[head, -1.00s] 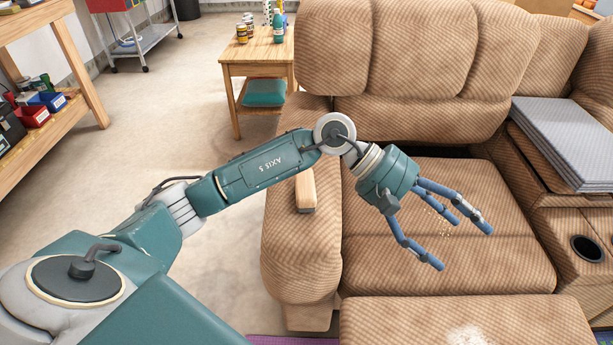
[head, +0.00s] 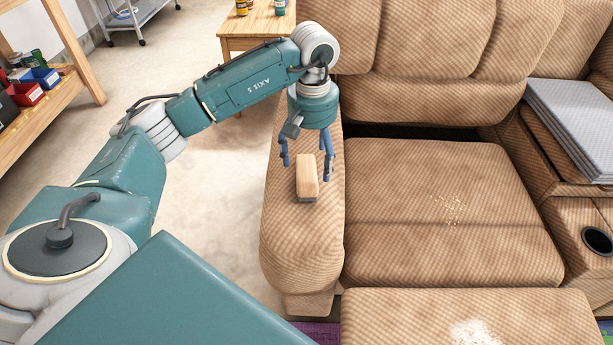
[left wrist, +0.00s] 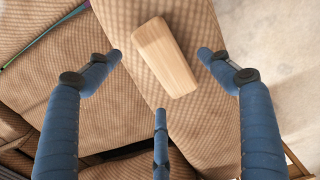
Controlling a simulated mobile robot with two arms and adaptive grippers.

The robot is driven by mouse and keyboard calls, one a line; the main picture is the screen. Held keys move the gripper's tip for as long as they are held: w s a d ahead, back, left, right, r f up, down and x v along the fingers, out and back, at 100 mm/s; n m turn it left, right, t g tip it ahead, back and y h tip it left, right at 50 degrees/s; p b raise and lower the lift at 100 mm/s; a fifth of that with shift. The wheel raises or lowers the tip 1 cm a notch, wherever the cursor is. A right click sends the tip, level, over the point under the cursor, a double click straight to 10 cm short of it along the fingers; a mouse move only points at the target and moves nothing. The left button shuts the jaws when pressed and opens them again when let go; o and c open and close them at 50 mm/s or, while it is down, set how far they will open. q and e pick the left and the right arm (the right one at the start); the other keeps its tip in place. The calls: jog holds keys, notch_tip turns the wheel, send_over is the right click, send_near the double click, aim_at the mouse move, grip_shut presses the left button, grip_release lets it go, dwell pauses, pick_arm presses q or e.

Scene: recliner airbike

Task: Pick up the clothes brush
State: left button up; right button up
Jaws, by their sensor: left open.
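The clothes brush (head: 307,177), a light wooden block with a dark underside, lies on top of the sofa's left armrest (head: 300,245). My left gripper (head: 307,172) points down over the armrest, with its blue fingers spread on either side of the brush in the head view. In the left wrist view the brush (left wrist: 165,57) lies between and beyond the open fingers of my left gripper (left wrist: 163,75), with nothing held. Whether any finger touches the brush cannot be told. My right gripper is not in view.
The tan sofa seat (head: 420,215) has crumbs (head: 450,208) on it. A wooden side table (head: 255,22) stands behind the armrest. The floor left of the sofa is clear.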

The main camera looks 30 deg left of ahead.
aim_at(311, 170)
pick_arm(q)
notch_tip(311, 170, down, 4)
jog(key=shift+f, duration=0.1)
jog(key=shift+w+f, duration=0.1)
jog(key=shift+f, duration=0.3)
jog(key=c, duration=1.1)
jog(key=shift+c, duration=0.3)
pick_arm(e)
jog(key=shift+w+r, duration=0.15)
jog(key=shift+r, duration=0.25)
pick_arm(q)
notch_tip(311, 170, up, 10)
jog(key=shift+f+p, duration=0.1)
jog(key=shift+p, duration=0.2)
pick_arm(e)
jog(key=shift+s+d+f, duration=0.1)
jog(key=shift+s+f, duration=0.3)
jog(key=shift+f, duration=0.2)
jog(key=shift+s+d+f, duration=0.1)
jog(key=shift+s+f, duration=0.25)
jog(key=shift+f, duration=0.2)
